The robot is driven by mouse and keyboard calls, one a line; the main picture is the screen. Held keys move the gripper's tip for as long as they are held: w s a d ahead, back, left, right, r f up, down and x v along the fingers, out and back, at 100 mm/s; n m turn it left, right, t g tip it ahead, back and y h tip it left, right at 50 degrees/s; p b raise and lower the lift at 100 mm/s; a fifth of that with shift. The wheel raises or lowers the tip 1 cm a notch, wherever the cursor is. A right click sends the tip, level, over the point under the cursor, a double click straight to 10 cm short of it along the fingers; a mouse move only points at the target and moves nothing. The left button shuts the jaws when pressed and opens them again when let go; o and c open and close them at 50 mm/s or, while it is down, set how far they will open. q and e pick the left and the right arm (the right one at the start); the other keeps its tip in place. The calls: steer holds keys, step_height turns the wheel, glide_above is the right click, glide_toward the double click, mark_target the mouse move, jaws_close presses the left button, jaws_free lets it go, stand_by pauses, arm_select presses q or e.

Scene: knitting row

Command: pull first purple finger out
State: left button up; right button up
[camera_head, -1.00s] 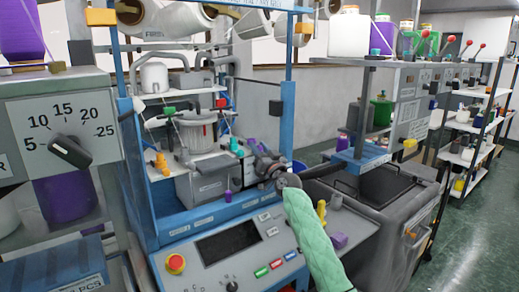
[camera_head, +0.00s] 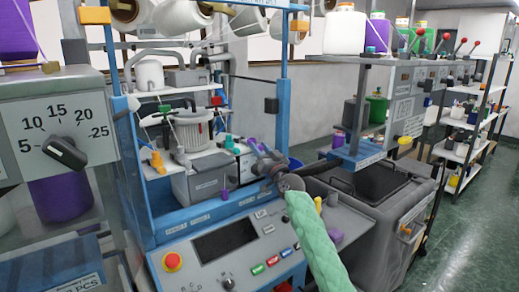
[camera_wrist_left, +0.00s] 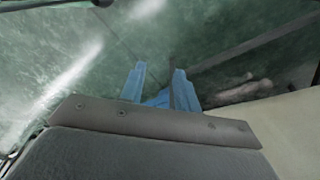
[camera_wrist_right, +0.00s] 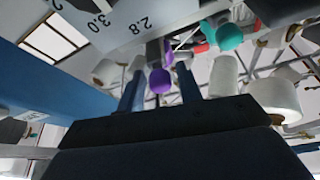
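Small purple knob-like pieces show on the blue-framed knitting machine (camera_head: 184,215). One purple piece (camera_head: 252,144) is by my right gripper (camera_head: 262,157) in the head view; another purple piece (camera_head: 224,195) sits lower left. In the right wrist view, a round purple knob (camera_wrist_right: 160,80) lies between the two blue fingers of my right gripper (camera_wrist_right: 160,92). Slim gaps show on both sides, so it looks open around the knob; the depth is unclear. A second purple piece (camera_wrist_right: 168,55) is behind it. My left gripper (camera_wrist_left: 158,85) is open and empty above the floor, outside the head view.
A teal knob (camera_wrist_right: 230,37) is near the purple ones in the right wrist view. An orange knob (camera_head: 157,162) stands farther left.

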steer(key=shift+o, duration=0.4)
steer(key=shift+d, duration=0.1)
steer(key=shift+s+f, duration=0.15)
steer(key=shift+s, duration=0.05)
arm_select(q)
step_height(320, 180, up, 7)
steer(key=d+b, duration=0.2)
steer(key=b, duration=0.1)
steer(key=shift+w+g, duration=0.2)
steer(key=shift+g, duration=0.1)
arm_select(e)
steer(key=v, duration=0.7)
steer(key=shift+d, duration=0.2)
steer(key=shift+s, duration=0.15)
